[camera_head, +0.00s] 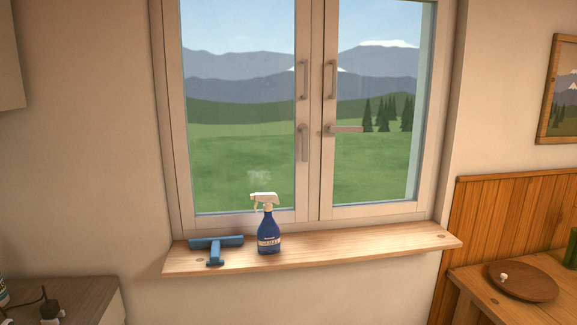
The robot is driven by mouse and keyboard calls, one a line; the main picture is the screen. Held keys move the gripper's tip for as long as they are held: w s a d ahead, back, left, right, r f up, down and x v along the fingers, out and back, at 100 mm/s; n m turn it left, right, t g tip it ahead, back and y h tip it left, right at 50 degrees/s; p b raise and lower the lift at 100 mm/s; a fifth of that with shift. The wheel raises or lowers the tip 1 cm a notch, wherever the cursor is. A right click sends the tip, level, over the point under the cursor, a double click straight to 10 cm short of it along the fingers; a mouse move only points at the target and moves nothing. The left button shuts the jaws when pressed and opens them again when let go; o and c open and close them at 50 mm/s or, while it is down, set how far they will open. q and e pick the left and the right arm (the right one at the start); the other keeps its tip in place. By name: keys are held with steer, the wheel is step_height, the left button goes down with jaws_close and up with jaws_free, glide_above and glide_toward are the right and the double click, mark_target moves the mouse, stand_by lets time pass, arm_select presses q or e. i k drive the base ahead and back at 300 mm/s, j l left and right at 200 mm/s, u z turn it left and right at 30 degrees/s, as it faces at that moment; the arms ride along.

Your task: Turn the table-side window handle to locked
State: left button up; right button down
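A two-sash window fills the upper middle of the head view. The table stands at the right, so the table-side handle (347,129) is the one on the right sash. It is grey and lies level, its lever pointing right. The handle on the left sash (304,143) points straight down. A fixed-looking vertical pull bar sits above each handle, one on the left sash (304,79) and one on the right sash (332,79). Both sashes look closed. Neither of my grippers shows.
A blue spray bottle (269,230) with a white head stands on the wooden sill (355,241). A blue squeegee (215,246) lies left of it. The sill's right part is clear. A wooden table (475,278) with a brown round plate (522,283) is at the right; a counter (85,290) is at the left.

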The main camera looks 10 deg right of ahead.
mark_target(346, 129)
steer(key=i+l, duration=0.2)
steer(key=l, duration=0.15)
steer(key=i+l, duration=0.15)
steer(key=l, duration=0.2)
steer(key=i+l, duration=0.2)
steer(key=l, duration=0.15)
steer(key=i+l, duration=0.15)
steer(key=l, duration=0.2)
steer(key=i+l+u, duration=0.1)
steer(key=l, duration=0.3)
steer(key=i+l, duration=0.4)
steer(key=l, duration=0.3)
steer(key=i+l, duration=0.2)
steer(key=l, duration=0.2)
